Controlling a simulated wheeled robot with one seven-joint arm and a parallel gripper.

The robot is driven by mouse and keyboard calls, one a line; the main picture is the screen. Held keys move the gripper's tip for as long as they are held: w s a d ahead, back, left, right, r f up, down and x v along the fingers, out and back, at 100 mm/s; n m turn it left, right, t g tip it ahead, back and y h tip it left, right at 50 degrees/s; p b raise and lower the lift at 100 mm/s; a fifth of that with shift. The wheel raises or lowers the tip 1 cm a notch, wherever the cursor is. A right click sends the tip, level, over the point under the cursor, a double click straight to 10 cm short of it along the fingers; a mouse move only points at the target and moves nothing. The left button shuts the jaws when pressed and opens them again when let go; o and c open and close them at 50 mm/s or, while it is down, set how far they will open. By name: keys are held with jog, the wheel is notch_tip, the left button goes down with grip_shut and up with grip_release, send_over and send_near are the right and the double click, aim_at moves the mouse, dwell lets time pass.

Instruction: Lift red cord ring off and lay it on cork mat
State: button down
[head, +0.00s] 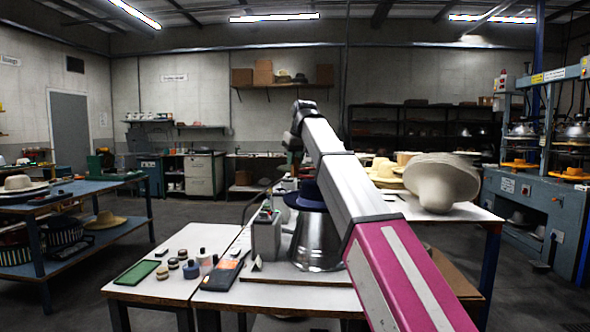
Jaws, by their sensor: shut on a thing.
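A dark blue hat (307,196) sits on a shiny metal hat block (316,243) on the white table, partly covered by my arm. My gripper (294,166) hangs from the end of my arm, above the left part of the hat. It is small and dark in this view, and its fingertips are hard to make out. It is shut on the red cord ring, of which little or nothing can be told apart here. I cannot tell how far the ring is from the hat. I cannot pick out the cork mat.
A grey box-like device (266,238) stands just left of the block. A green tray (137,272), several small round pieces and a dark orange-marked tray (221,274) lie on the left front tables. A large cream hat (440,182) stands at the right.

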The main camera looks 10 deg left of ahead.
notch_tip(320, 180, up, 12)
jog(key=shift+f, duration=0.25)
dwell(1.6)
jog(key=shift+s, duration=0.1)
